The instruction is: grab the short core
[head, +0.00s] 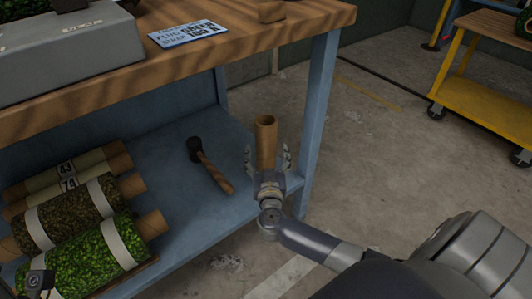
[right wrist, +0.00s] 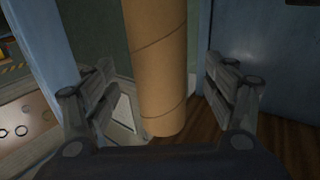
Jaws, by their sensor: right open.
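The short core is a brown cardboard tube (head: 265,135), standing upright near the right end of the bench's lower shelf in the head view. My right gripper (head: 267,155) is open, with one finger on each side of the tube. In the right wrist view the tube (right wrist: 157,70) stands between the two spread fingers, with a visible gap on both sides.
The blue lower shelf (head: 170,183) holds a dark-headed mallet (head: 211,165) left of the tube and several turf rolls (head: 83,245) farther left. A blue bench leg (head: 318,115) stands close right of the tube. The wooden bench top (head: 215,60) overhangs the shelf.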

